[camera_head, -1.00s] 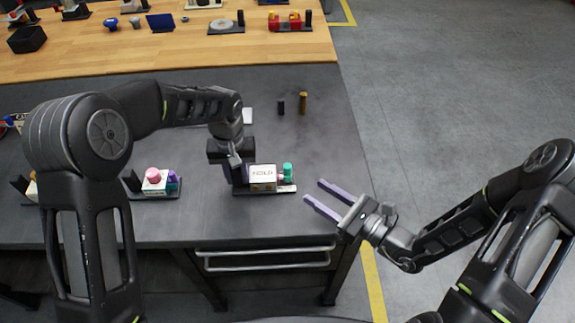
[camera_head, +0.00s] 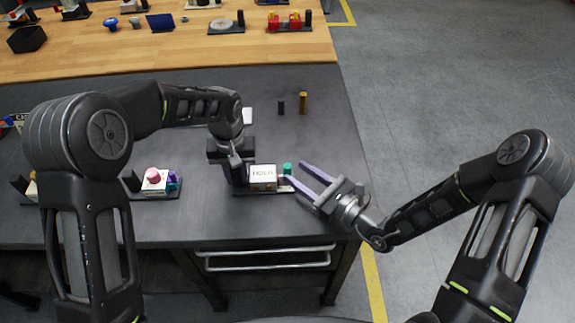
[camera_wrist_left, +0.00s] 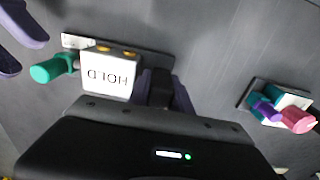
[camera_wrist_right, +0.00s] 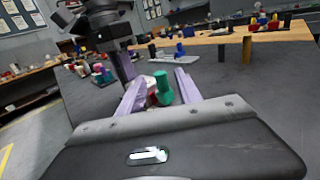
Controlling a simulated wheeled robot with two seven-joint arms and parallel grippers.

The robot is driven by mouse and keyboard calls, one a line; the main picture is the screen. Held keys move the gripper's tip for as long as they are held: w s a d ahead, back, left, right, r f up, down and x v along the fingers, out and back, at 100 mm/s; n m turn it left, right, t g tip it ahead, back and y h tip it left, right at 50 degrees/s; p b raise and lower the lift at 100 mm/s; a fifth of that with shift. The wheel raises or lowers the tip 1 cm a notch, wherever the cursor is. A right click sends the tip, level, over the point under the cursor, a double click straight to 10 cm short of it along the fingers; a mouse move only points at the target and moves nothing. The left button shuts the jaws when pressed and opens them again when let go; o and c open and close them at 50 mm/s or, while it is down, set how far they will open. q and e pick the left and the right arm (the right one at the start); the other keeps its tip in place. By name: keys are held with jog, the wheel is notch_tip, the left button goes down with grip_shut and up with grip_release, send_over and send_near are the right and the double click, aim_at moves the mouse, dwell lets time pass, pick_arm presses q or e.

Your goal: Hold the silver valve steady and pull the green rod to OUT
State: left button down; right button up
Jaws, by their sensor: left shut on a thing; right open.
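The silver valve (camera_head: 262,178) is a pale box marked HOLD on a dark base on the grey table. It also shows in the left wrist view (camera_wrist_left: 106,76). The green rod (camera_head: 288,168) sticks out of its right side, its knob also clear in the left wrist view (camera_wrist_left: 50,69). My left gripper (camera_wrist_left: 163,88) is shut on the dark upright block at the valve's other end. My right gripper (camera_head: 296,173) is open and empty, its purple fingertips close to the green knob. In the right wrist view the knob (camera_wrist_right: 161,88) appears between the fingers.
A fixture with a pink knob (camera_head: 153,175) and a purple part stands left of the valve. A black peg (camera_head: 281,107) and a gold peg (camera_head: 303,103) stand behind it. A wooden bench (camera_head: 180,60) with several fixtures lies at the back. The table's right edge is near.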

aim_at(290, 169)
jog(key=shift+x, duration=2.3)
jog(key=shift+c, duration=0.2)
grip_shut()
jog(key=shift+s, duration=0.1)
